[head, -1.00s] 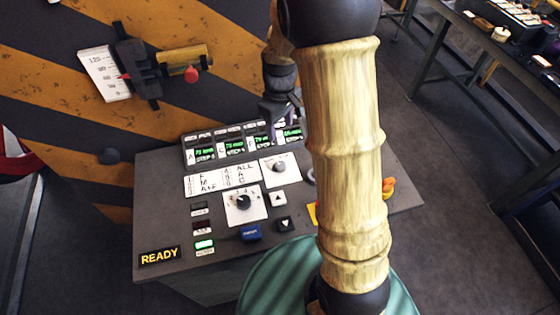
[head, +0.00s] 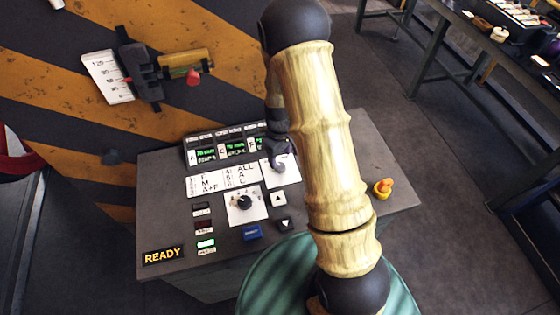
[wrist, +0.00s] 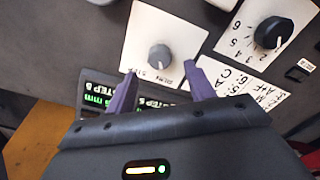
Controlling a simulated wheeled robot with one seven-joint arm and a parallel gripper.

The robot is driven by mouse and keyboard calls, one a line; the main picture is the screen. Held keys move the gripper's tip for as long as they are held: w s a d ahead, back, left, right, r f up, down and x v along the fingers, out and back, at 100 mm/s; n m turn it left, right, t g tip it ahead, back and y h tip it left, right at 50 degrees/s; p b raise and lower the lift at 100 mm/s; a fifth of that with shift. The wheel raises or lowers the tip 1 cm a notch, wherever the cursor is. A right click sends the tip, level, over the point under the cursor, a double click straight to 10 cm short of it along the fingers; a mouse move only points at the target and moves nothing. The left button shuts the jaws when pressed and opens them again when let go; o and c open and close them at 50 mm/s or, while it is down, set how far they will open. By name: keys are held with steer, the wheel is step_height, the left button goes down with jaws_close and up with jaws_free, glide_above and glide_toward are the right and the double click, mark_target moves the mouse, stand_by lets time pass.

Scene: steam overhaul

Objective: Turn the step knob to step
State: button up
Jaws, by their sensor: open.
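The grey knob on a white plate, taken to be the step knob (wrist: 160,57), shows in the wrist view just beyond my fingertips, roughly centred between them. Small labels stand on both sides of it, too small to read surely. My gripper (wrist: 159,73) is open, its two purple fingers apart and empty. I cannot tell how high the tips are above the panel. In the head view my gripper (head: 281,152) is over the knob's white plate (head: 288,176) and hides most of the knob.
A larger black numbered knob (head: 244,202) sits on its own plate to the lower left. Arrow buttons (head: 279,198), a blue button (head: 252,232) and a yellow-orange knob (head: 383,187) share the sloped panel. Green-lit displays (head: 222,150) stand along its back edge.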

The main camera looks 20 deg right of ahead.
mark_target(280, 165)
steer(key=shift+f+p, duration=0.4)
steer(key=shift+f, duration=1.9)
steer(key=c, duration=1)
steer(key=shift+m, duration=0.4)
steer(key=m+b, duration=0.1)
steer(key=m, duration=0.4)
steer(key=shift+b, duration=0.4)
steer(key=m, duration=0.6)
